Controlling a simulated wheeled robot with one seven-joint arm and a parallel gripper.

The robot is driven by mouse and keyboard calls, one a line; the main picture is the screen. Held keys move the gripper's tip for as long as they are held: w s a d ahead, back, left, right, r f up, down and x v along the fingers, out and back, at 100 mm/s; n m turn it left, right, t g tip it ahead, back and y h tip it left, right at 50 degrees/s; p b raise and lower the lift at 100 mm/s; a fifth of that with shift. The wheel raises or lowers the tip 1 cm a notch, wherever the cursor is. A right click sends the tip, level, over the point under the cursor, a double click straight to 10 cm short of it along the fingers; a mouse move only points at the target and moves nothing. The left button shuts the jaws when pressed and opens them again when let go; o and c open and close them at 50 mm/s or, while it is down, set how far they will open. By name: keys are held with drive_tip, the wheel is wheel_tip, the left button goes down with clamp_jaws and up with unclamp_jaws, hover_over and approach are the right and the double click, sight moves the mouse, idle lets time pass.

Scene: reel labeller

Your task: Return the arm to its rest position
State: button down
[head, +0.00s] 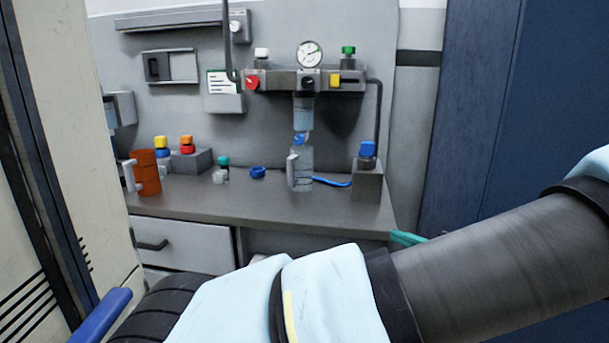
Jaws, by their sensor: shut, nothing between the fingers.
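My arm (480,262) crosses the lower right and bottom of the head view, close to the camera. A grey link runs in from the right edge to a pale blue joint (335,300) at the bottom middle. A dark ribbed section (172,303) continues to the lower left. My arm is bent in front of the workbench, and its links hide part of the bench front. I cannot make out my gripper or its fingers in this view.
A grey workbench (245,205) holds an orange mug (147,173), small coloured caps, a clear bottle (301,170) under a gauge fixture, and a grey block (367,184) with a blue top. A pale cabinet (70,120) stands left, a dark blue one (480,110) right.

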drive_tip(key=s+a+f+n+g+h+p, duration=0.1)
drive_tip(key=a+f+n+g, duration=0.1)
drive_tip(key=a+g, duration=0.55)
drive_tip(key=a+f+n+g+h, duration=0.15)
drive_tip(key=a+g, duration=0.25)
drive_tip(key=a, duration=0.7)
drive_tip(key=s+a+r+n+h+p, duration=0.2)
drive_tip(key=s+a+r+n+h, duration=0.4)
drive_tip(key=a+r+h, duration=0.2)
drive_tip(key=shift+a+r, duration=0.45)
drive_tip(key=shift+a, duration=0.5)
